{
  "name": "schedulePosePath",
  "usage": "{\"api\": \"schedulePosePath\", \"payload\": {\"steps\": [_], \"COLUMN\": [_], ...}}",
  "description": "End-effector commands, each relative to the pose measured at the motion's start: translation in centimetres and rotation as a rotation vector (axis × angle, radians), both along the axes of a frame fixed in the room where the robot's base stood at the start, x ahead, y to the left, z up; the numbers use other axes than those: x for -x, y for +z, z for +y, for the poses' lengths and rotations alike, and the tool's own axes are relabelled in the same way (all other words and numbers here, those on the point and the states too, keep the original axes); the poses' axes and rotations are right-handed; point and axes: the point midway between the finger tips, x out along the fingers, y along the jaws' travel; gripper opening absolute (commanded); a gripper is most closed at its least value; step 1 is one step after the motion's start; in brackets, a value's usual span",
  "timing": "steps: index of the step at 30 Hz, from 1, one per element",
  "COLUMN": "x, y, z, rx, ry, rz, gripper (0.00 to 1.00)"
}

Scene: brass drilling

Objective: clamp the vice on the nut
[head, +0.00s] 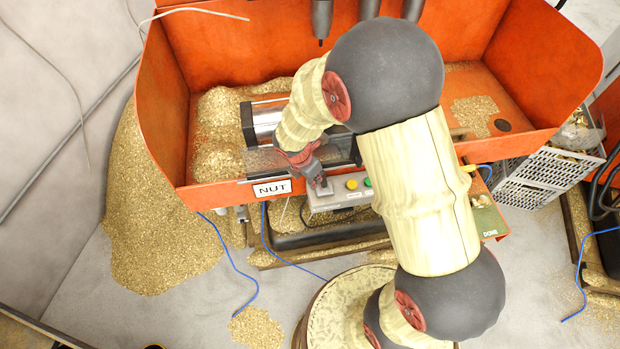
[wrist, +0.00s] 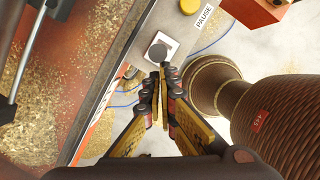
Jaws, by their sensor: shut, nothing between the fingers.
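My gripper (head: 320,186) is shut and empty, pointing down at the left end of a grey control box (head: 338,199). In the wrist view its fingertips (wrist: 163,74) are together just beside a dark grey button (wrist: 158,52) on a white plate. I cannot tell whether they touch it. A silver metal block (head: 262,120), seemingly part of the vice, sits in the orange tray behind a clear panel. My arm hides much of that area. A label reading NUT (head: 272,188) is on the tray's front edge. I cannot make out the nut itself.
The box also carries a yellow button (head: 352,184), marked PAUSE in the wrist view, and a green button (head: 368,182). Brass chips (head: 160,230) are heaped on the left floor. A grey crate (head: 545,170) stands at right. Dark spindles (head: 322,18) hang above the tray.

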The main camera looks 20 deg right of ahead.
Motion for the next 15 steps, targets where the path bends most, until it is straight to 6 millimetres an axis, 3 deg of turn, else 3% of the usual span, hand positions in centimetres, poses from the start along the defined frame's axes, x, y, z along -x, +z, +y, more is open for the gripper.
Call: {"api": "schedulePosePath", "payload": {"steps": [1,15], "x": [0.2,0.7], "y": [0.8,1.0], "z": [-0.5,-3.9], "rx": [0.004,0.007], "ry": [-0.003,0.000], "rz": [0.004,0.004], "gripper": [0.00,0.00]}}
